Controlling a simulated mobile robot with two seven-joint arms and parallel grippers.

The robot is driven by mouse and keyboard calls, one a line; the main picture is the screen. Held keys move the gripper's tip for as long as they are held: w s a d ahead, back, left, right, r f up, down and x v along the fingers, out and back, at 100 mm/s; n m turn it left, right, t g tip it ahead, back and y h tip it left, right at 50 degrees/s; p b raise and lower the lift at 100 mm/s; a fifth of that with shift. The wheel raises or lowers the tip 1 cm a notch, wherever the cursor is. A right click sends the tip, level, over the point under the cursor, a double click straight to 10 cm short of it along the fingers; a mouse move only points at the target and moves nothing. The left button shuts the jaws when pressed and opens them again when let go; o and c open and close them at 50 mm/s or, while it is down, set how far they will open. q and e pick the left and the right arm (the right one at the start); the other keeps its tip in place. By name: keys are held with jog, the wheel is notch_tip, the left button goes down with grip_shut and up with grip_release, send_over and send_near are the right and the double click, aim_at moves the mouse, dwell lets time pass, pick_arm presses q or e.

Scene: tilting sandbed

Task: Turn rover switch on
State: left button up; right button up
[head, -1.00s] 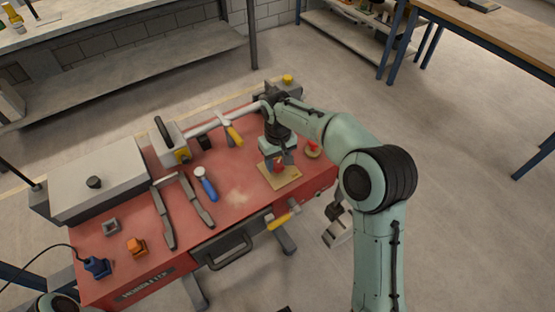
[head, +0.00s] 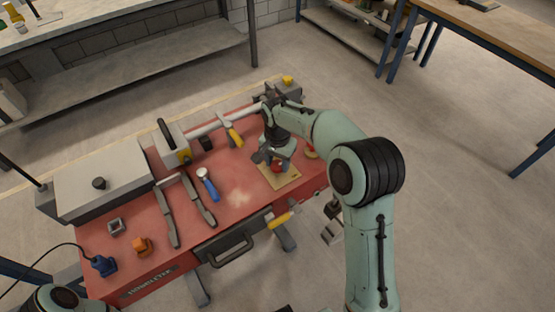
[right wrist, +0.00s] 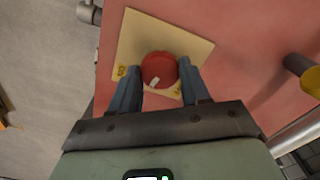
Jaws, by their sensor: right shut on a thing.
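A red round knob (right wrist: 159,66) with a pale pointer mark stands on a square tan plate (right wrist: 135,35) on the red bench top. In the head view the plate (head: 290,181) lies near the bench's right end, with the red knob (head: 277,167) partly hidden by my gripper. My right gripper (right wrist: 159,80) is shut on the knob, one blue-grey finger on each side. It also shows in the head view (head: 273,161), pointing down over the plate. The lettering on the plate is too small to read. My left gripper is out of view.
The red bench (head: 100,245) also holds a blue-handled tool (head: 208,184), grey bars (head: 168,215), an orange block (head: 141,246) and a grey box (head: 100,175). A yellow-handled valve (head: 234,136) sits on a pipe behind. A yellow-handled lever (head: 280,219) sticks out in front.

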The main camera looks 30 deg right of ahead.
aim_at(278, 165)
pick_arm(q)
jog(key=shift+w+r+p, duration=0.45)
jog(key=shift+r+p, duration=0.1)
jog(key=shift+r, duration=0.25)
pick_arm(e)
jog(key=m, duration=0.6)
jog(key=shift+m, duration=0.3)
jog(key=o, duration=1.1)
jog(key=shift+c, duration=0.2)
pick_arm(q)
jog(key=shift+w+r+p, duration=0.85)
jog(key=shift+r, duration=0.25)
pick_arm(e)
notch_tip(278, 165, up, 13)
jog(key=shift+r, duration=0.2)
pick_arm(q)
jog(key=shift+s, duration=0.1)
